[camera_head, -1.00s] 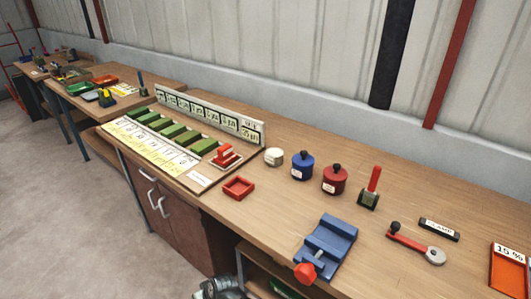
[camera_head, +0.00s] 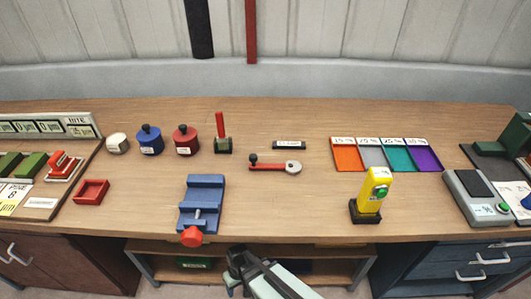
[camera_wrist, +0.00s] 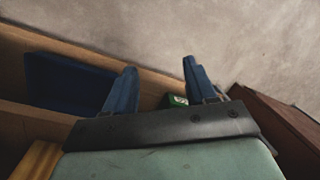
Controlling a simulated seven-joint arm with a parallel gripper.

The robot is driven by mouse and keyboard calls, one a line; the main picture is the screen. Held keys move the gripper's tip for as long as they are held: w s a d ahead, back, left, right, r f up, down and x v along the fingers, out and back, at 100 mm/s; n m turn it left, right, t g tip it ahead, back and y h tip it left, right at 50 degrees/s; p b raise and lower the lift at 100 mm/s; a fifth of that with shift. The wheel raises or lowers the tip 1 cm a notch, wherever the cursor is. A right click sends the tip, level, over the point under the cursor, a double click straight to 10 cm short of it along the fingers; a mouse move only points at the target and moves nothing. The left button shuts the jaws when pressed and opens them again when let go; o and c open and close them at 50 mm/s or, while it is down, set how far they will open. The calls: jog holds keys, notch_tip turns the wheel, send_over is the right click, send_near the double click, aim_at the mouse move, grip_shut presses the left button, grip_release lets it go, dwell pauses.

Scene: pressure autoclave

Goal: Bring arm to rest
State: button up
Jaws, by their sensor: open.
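My gripper (camera_wrist: 158,84) shows in the wrist view with its two blue fingers spread wide apart and nothing between them. Behind the fingers are a wooden shelf edge and a pale grey floor. In the head view, part of my arm shows at the bottom centre, below the front edge of the workbench (camera_head: 300,222). The gripper's fingers cannot be made out in that view. The arm appears clear of the things on the bench top.
A blue vise (camera_head: 203,200) with a red knob sits near the bench's front edge. A yellow device (camera_head: 373,190) stands right of it. A green box (camera_wrist: 176,100) is under the bench.

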jog(key=s+d+f+m+g, duration=0.1)
jog(key=s+d, duration=0.3)
jog(key=d, duration=0.5)
jog(key=s+d+f+m+g, duration=0.2)
jog(key=s+d, duration=0.3)
jog(key=d, duration=0.4)
jog(key=s+d+f+m+g+h, duration=0.1)
jog(key=s+d+m, duration=0.3)
jog(key=d, duration=0.6)
jog(key=shift+s+f+g, duration=0.4)
jog(key=shift+f+g, duration=0.1)
jog(key=shift+f, duration=0.1)
